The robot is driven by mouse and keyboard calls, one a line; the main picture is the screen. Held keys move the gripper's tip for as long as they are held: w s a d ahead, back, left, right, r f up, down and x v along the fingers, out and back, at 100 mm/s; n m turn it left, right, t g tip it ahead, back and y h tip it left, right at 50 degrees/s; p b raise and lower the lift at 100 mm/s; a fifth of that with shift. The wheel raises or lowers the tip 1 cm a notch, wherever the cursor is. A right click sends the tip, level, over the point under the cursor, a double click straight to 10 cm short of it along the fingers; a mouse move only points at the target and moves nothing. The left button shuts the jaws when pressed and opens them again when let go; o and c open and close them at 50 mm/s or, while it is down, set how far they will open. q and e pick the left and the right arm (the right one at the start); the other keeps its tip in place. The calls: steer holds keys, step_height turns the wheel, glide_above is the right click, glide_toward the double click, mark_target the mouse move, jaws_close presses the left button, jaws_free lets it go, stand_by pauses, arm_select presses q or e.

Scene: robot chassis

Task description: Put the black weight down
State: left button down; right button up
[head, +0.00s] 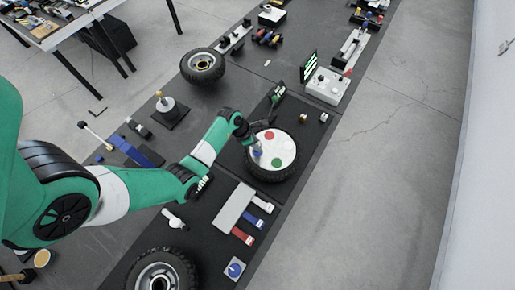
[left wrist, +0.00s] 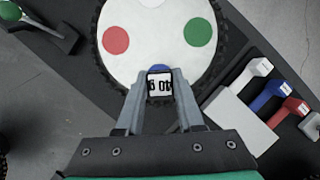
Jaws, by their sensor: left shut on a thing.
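The black weight (left wrist: 159,85) is between the fingers of my left gripper (left wrist: 160,88); its white label with black print faces the wrist camera and most of its body is hidden. My left gripper is shut on it, over the near edge of a white round disc (left wrist: 140,45) with a red dot, a green dot and a partly covered blue dot. In the head view the disc (head: 281,146) lies inside a black tyre, with the gripper (head: 257,152) at its left side by the blue dot. I cannot tell whether the weight touches the disc. My right gripper is not in view.
A grey block (head: 232,207) with white, blue and red handled pieces lies in front of the tyre. A white control box (head: 326,86) stands behind it. Other wheels stand at the back (head: 203,66) and front (head: 160,277). The floor on the right is clear.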

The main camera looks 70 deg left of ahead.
arm_select(q)
steer(key=shift+w+a+f, duration=0.1)
steer(key=shift+a+f, duration=0.05)
steer(key=shift+f, duration=0.25)
steer(key=shift+f+b, duration=0.6)
steer(key=shift+f, duration=0.75)
steer(key=shift+f, duration=0.1)
steer(key=c, duration=0.5)
jaws_free()
steer(key=shift+c, duration=0.2)
steer(key=shift+r, duration=0.25)
steer(key=p+v, duration=0.4)
steer(key=v, duration=0.7)
steer(key=shift+s+r, duration=0.25)
steer(key=shift+r, duration=0.05)
